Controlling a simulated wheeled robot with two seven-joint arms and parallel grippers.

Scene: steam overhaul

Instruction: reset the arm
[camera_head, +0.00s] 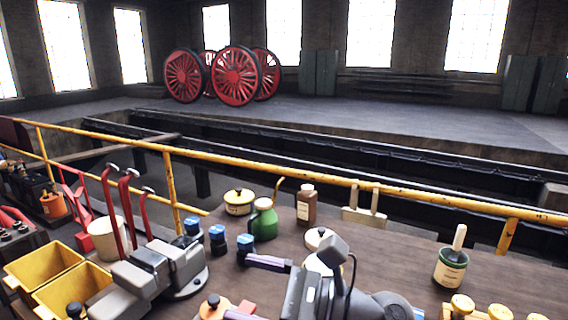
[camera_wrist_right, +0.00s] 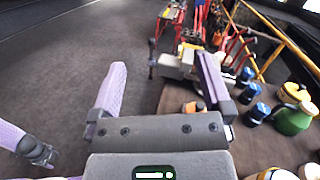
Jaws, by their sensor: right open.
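My right gripper (camera_head: 236,286) comes in at the bottom middle of the head view, above the workbench (camera_head: 395,262). Its lilac fingers stand apart, with nothing between them. In the right wrist view the same gripper (camera_wrist_right: 160,72) is open and empty, with the grey vise (camera_wrist_right: 178,64) beyond its fingertips. The vise (camera_head: 150,272) also shows in the head view, to the left of the gripper. In the right wrist view, lilac parts with a dark joint show at the lower left edge. They look like part of my left gripper, but its jaws cannot be made out.
Blue-capped bottles (camera_head: 217,238), a green can (camera_head: 264,220), a brown bottle (camera_head: 306,205) and a green pot with a brush (camera_head: 450,268) stand on the bench. Yellow bins (camera_head: 45,262) are at left. A yellow railing (camera_head: 330,178) runs behind. Bare bench lies right of centre.

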